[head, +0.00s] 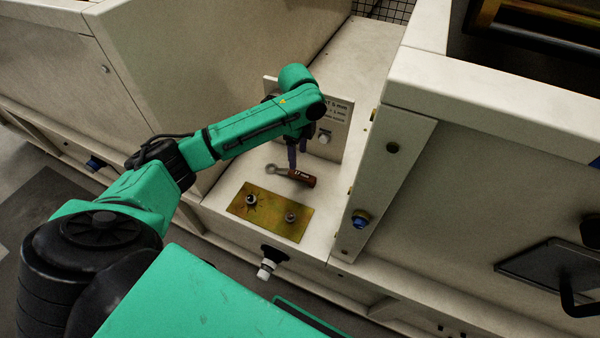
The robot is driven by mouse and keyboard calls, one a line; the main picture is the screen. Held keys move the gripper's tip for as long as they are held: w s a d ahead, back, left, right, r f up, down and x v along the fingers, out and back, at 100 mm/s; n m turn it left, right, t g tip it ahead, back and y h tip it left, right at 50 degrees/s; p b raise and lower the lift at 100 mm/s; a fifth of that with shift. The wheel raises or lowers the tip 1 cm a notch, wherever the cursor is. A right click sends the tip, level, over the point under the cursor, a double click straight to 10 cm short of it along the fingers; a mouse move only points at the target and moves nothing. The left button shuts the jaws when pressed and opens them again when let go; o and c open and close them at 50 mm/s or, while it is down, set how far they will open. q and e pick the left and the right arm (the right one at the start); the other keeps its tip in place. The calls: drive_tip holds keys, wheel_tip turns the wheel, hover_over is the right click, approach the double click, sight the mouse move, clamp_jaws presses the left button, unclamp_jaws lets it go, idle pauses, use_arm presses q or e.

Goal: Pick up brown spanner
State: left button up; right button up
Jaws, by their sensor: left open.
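The brown spanner (302,177) lies on the pale ledge between two large panels. It has a brown handle with a size marking, and its grey ring end points left. My left gripper (292,163) is directly above the spanner, pointing down, with its fingers close to the spanner's shank. It is open and holds nothing. I cannot tell whether the fingertips touch the spanner. My right gripper is not in view.
A yellowish plate (270,222) with two bolts lies in front of the spanner. An upright sign plate (336,118) with a knob stands behind it. Tall pale housings (220,60) wall the ledge (325,215) on both sides. A white knob (266,269) sticks out below the ledge.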

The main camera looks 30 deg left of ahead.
sight(298, 173)
use_arm(q)
drive_tip(key=f, duration=0.3)
drive_tip(key=shift+w+f, duration=0.2)
drive_tip(key=shift+f, duration=0.2)
wheel_tip(298, 173, down, 5)
drive_tip(key=shift+a+f, duration=0.1)
drive_tip(key=shift+a, duration=0.05)
drive_tip(key=shift+f, duration=0.15)
clamp_jaws()
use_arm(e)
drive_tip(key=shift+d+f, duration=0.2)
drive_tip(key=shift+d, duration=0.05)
